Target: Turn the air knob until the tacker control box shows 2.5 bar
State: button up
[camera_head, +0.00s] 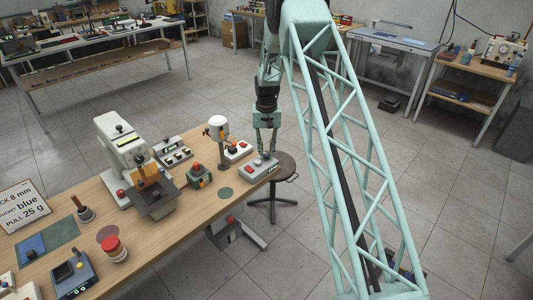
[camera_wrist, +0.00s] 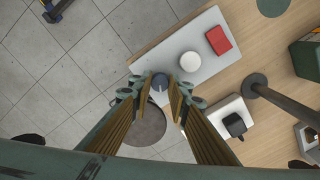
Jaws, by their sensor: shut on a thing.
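The tacker control box (camera_head: 262,168) is a low grey box at the right end of the workbench in the head view. In the wrist view the box top (camera_wrist: 190,65) carries a blue-grey round knob (camera_wrist: 160,82), a white round part (camera_wrist: 190,65) and a red block (camera_wrist: 219,40). My gripper (camera_head: 266,154) points down over the box's far end. In the wrist view its fingertips (camera_wrist: 161,88) stand on either side of the knob, shut on it. Any pressure reading is too small to read in the head view and does not show in the wrist view.
A white-topped post (camera_head: 218,128) and a small white box with a dark top (camera_head: 238,149) stand close by on the bench. A green box (camera_head: 200,176) and a large press machine (camera_head: 125,150) stand further left. A round stool (camera_head: 284,167) is beside the bench end.

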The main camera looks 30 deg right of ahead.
aim_at(266, 155)
jog(key=o, duration=0.8)
jog(key=shift+o, duration=0.2)
jog(key=shift+r, duration=0.2)
notch_tip(266, 155, up, 12)
jog(key=shift+f, duration=0.15)
dwell(0.4)
dwell(0.4)
